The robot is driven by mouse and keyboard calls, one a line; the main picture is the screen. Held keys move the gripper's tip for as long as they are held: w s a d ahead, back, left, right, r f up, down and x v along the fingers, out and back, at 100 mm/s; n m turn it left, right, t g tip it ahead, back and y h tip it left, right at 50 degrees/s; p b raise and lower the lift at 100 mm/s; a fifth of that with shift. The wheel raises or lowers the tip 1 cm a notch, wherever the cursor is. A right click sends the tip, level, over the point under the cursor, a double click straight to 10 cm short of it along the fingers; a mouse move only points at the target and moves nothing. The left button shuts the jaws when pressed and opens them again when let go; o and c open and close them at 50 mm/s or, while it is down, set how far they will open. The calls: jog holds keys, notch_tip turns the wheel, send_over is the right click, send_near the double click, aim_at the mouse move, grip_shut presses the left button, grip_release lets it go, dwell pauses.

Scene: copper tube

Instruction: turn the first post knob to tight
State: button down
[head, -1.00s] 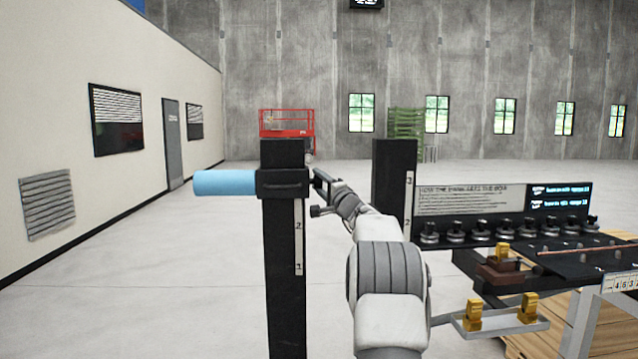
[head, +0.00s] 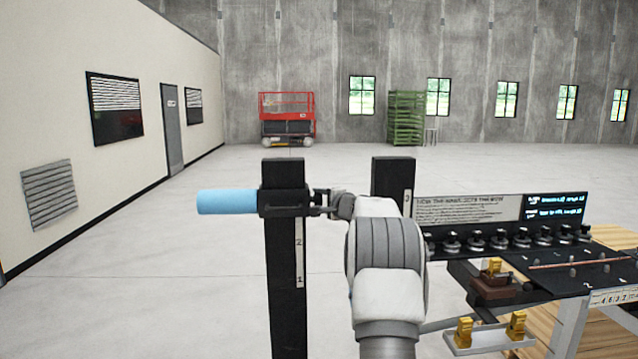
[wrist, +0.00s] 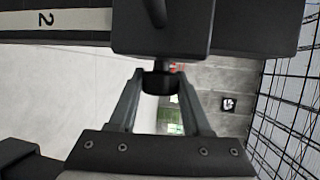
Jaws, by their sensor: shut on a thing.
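The first post (head: 287,270) is a black upright with a numbered white scale, standing left of centre in the head view. A black collar (head: 284,201) sits around it near the top, with a light blue cylinder (head: 228,202) sticking out to the left. My gripper (head: 322,203) is at the collar's right side. In the wrist view, my gripper (wrist: 158,80) is shut on a small dark knob (wrist: 158,86), with a finger on each side. A short stem joins the knob to the collar block (wrist: 165,25). The knob's markings cannot be made out.
A second black post (head: 393,178) stands behind my arm to the right. A dark bench (head: 565,275) with a row of several knobs and a sign panel (head: 468,208) is at right. A wire grid (wrist: 290,100) shows at right in the wrist view. The floor at left is clear.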

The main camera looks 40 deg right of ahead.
jog(key=g+p, duration=0.1)
jog(key=p, duration=0.1)
jog(key=g+y+p, duration=0.1)
jog(key=p, duration=0.2)
jog(key=shift+r+m+g, duration=0.2)
jog(key=shift+m+g, duration=0.2)
jog(key=shift+f+m+g+y+p, duration=0.25)
jog(key=shift+g+p, duration=0.2)
jog(key=shift+g, duration=0.45)
jog(key=shift+m+g+y, duration=0.35)
jog(key=shift+g+y, duration=0.1)
jog(key=shift+g, duration=0.55)
jog(key=shift+c, duration=1.8)
grip_release()
jog(key=shift+r, duration=0.1)
jog(key=b+v, duration=0.4)
jog(key=v, duration=1.3)
jog(key=shift+s, duration=0.2)
